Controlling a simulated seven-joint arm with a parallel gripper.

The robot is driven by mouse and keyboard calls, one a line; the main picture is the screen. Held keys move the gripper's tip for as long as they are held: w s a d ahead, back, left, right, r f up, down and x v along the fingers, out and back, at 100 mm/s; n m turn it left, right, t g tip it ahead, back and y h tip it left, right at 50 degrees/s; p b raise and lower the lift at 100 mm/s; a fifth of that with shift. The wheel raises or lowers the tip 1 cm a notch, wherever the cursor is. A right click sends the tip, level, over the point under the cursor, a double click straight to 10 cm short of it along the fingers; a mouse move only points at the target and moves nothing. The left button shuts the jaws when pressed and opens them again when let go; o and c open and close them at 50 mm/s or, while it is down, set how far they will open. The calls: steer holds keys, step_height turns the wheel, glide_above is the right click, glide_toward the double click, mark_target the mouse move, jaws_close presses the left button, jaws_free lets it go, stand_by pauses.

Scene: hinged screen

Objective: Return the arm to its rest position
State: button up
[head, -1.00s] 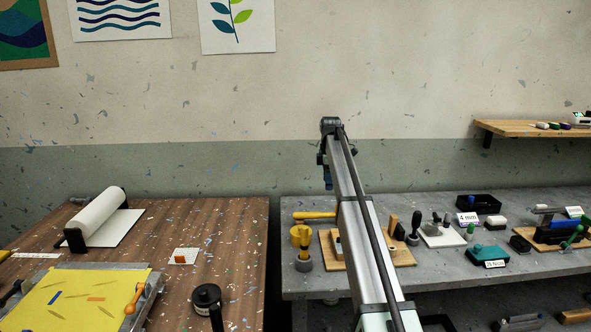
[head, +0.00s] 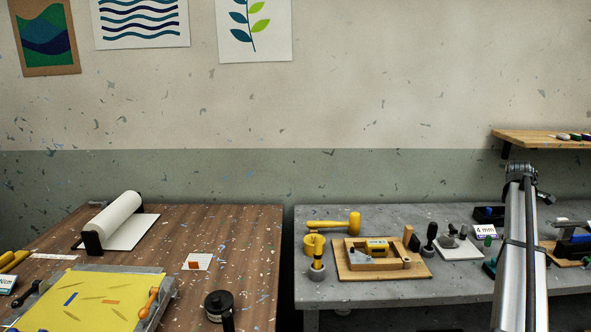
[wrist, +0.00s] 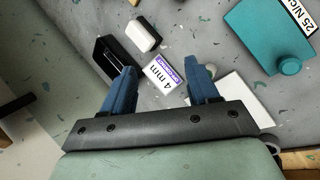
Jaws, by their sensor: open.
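My arm (head: 521,245) reaches up the right side of the head view, over the grey bench. My gripper (wrist: 167,72) shows in the wrist view with its two blue fingers spread apart and nothing between them. It is above the grey bench top, near a "4 mm" label card (wrist: 163,72). A black open box (wrist: 117,62) lies by the left finger and a white plate (wrist: 232,98) by the right one. In the head view the fingers cannot be made out behind the arm.
The grey bench (head: 375,213) holds a wooden fixture board (head: 350,272), a yellow mallet (head: 335,224) and a teal box (wrist: 268,32). A wooden shelf (head: 535,139) is on the wall at right. The brown table (head: 245,245) at left carries a paper roll (head: 115,214) and a yellow sheet.

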steer(key=s+d+f+m+h, duration=0.3)
steer(key=s+d, duration=1.5)
steer(key=s, duration=0.1)
steer(key=s+f+m+g, duration=0.2)
steer(key=s+f+m, duration=0.3)
steer(key=s+f, duration=1.45)
steer(key=w+a+f+g+y, duration=0.1)
steer(key=a+f+y, duration=0.1)
steer(key=a+f, duration=1.1)
steer(key=w+a+f+m+y, duration=0.15)
steer(key=a+f, duration=0.65)
steer(key=a, duration=0.8)
steer(key=w+a+f+g+y, duration=0.1)
steer(key=a+f+y, duration=0.2)
steer(key=a+f, duration=1)
steer(key=s+a+f+g+y, duration=0.15)
steer(key=s+a, duration=0.25)
steer(key=a, duration=0.6)
steer(key=s+a+f+g, duration=0.1)
steer(key=s+a+f, duration=0.25)
steer(key=a, duration=0.65)
steer(key=s+a+f+g, duration=0.1)
steer(key=s+a+g, duration=0.2)
steer(key=s+a, duration=1.1)
steer(key=s, duration=0.3)
steer(key=shift+f+g, duration=0.15)
steer(key=shift+g, duration=0.2)
